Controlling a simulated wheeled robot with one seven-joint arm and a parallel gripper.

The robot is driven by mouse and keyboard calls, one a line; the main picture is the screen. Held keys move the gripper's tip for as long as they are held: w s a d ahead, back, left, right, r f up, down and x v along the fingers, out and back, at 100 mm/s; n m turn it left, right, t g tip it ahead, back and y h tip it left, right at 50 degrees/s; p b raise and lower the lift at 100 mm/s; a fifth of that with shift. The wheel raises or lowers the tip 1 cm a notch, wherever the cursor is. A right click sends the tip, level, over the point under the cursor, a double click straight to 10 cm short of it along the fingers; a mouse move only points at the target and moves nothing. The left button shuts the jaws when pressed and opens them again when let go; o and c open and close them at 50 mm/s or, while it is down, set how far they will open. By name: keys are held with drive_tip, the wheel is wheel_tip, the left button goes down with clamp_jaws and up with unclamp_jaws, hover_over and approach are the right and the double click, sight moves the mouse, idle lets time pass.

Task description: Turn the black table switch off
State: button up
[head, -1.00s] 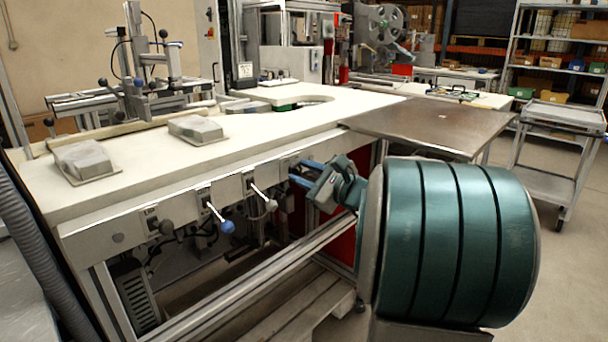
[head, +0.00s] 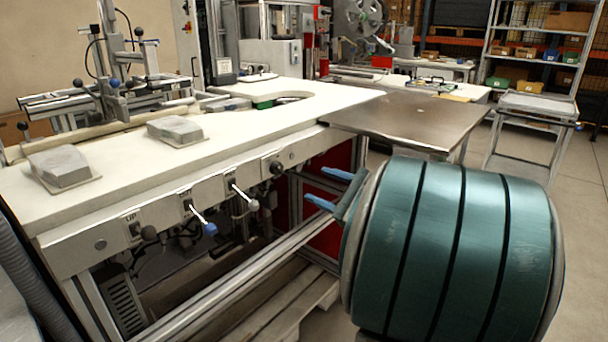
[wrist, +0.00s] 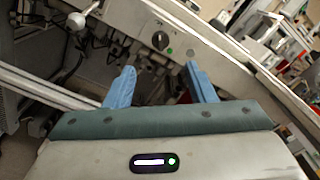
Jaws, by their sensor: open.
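The black table switch (head: 276,167) is a round dark knob on the pale front panel, near the right end of the row of controls. In the wrist view the switch (wrist: 160,40) shows a pointer ridge, with a green dot beside it. My gripper (head: 315,184) has two blue fingers, open and empty, below and right of the switch in the head view. In the wrist view my gripper (wrist: 160,67) has its fingers spread, with the switch beyond the tips and between them in the picture. The fingers look apart from the knob.
Two levers stick out left of the switch, one with a blue knob (head: 210,229) and one with a grey knob (head: 253,205). A dark ball knob (head: 149,233) sits farther left. The white tabletop (head: 230,130) overhangs the panel; a metal rail runs below.

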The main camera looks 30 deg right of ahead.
drive_tip(key=shift+v, duration=1.5)
drive_tip(key=shift+a, duration=0.1)
